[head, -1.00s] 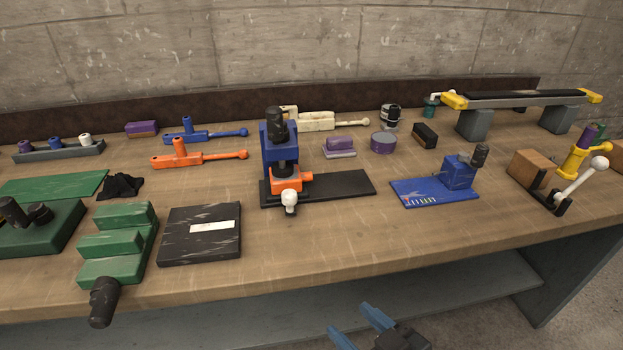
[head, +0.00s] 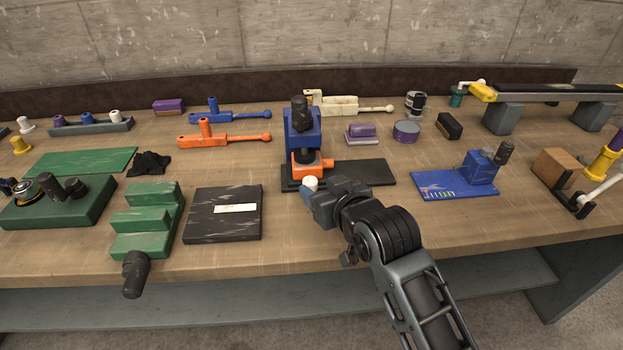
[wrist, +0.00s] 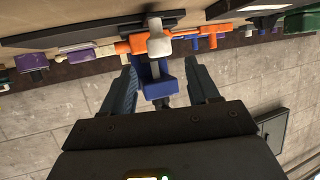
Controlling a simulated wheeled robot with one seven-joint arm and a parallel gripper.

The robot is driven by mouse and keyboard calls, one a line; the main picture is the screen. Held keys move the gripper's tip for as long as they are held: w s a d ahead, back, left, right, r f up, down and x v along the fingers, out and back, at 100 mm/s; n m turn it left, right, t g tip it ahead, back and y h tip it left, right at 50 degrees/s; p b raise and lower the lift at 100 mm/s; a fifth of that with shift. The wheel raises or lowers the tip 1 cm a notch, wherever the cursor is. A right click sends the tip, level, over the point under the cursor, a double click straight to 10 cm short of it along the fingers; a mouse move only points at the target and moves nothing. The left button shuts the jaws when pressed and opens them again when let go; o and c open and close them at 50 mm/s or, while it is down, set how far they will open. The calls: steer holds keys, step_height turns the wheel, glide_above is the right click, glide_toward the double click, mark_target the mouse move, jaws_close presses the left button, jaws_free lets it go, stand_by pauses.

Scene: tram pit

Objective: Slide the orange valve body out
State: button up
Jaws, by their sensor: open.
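The orange valve body (head: 312,165) sits low in a blue press (head: 301,124) with a black top, on a black base plate (head: 365,173). Its white knob (head: 310,183) points toward me. In the wrist view, which is upside down, the orange body (wrist: 130,46) and white knob (wrist: 159,46) lie ahead of my gripper (wrist: 162,68). My fingers are open, spread to either side of the knob's line, with nothing held. In the head view my gripper's fingers are mostly hidden by my wrist; a blue finger shows just below the knob.
An orange lever part (head: 225,140) and a blue one (head: 225,115) lie behind on the left. A black pad (head: 224,213) and a green stepped block (head: 147,220) are to the left. A blue plate with a small press (head: 440,184) stands right.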

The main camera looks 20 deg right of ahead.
mark_target(311, 182)
steer(key=x, duration=0.6)
steer(key=shift+w+f+p, duration=0.15)
steer(key=shift+w+p, duration=0.15)
steer(key=shift+w, duration=0.05)
jaws_close()
stand_by(0.3)
